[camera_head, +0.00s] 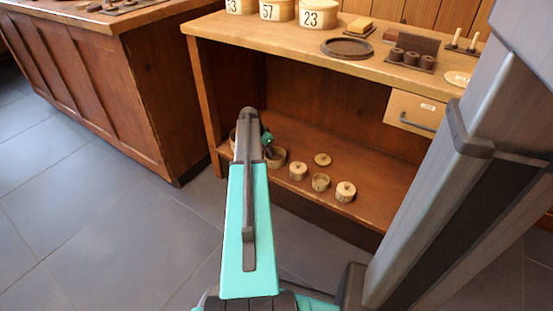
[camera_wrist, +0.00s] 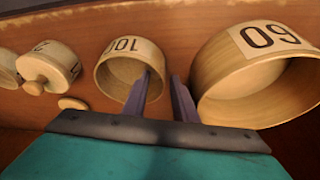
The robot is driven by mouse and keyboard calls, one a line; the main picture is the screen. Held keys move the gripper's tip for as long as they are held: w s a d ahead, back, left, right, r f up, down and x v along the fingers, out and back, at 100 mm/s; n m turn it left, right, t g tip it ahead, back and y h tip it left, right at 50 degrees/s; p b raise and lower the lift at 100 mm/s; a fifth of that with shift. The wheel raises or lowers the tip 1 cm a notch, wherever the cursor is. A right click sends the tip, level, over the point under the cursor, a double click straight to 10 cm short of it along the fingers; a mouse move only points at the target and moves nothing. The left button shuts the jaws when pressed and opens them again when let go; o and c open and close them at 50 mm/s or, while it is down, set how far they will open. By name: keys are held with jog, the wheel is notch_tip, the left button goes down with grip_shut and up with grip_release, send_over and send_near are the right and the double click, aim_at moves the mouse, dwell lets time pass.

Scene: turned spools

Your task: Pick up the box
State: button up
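Several round pale wooden boxes sit on the low shelf. In the wrist view, which looks upside down, an open box (camera_wrist: 112,72) with a number label is in the middle, and a larger open box (camera_wrist: 215,75) is at right. My gripper (camera_wrist: 161,75) is open; its left finger overlaps the middle box's mouth, and its right finger is between the two boxes. I cannot tell whether a finger touches. In the head view my gripper (camera_head: 268,151) is partly hidden by my arm, beside an open box (camera_head: 278,160); another box (camera_head: 233,139) is mostly hidden.
Lidded boxes (camera_head: 298,172) (camera_head: 346,192), a small open box (camera_head: 320,183) and a loose lid (camera_head: 322,159) stand to the right on the shelf (camera_head: 375,205). The bench top (camera_head: 290,38) overhangs them. A drawer (camera_head: 412,108) is at right; a cabinet (camera_head: 90,85) is at left.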

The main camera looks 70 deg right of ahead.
jog(key=shift+c, duration=0.5)
grip_shut()
jog(key=shift+r, duration=0.1)
jog(key=shift+r+p, duration=0.5)
jog(key=shift+r, duration=0.2)
notch_tip(320, 180, up, 2)
jog(key=shift+a+r+p, duration=0.15)
jog(key=shift+r+p, duration=0.1)
jog(key=shift+p, duration=0.5)
jog(key=s+a+r+p, duration=0.1)
jog(key=a+p, duration=0.3)
jog(key=a, duration=1.1)
jog(key=shift+s+a, duration=0.3)
jog(key=shift+s, duration=0.25)
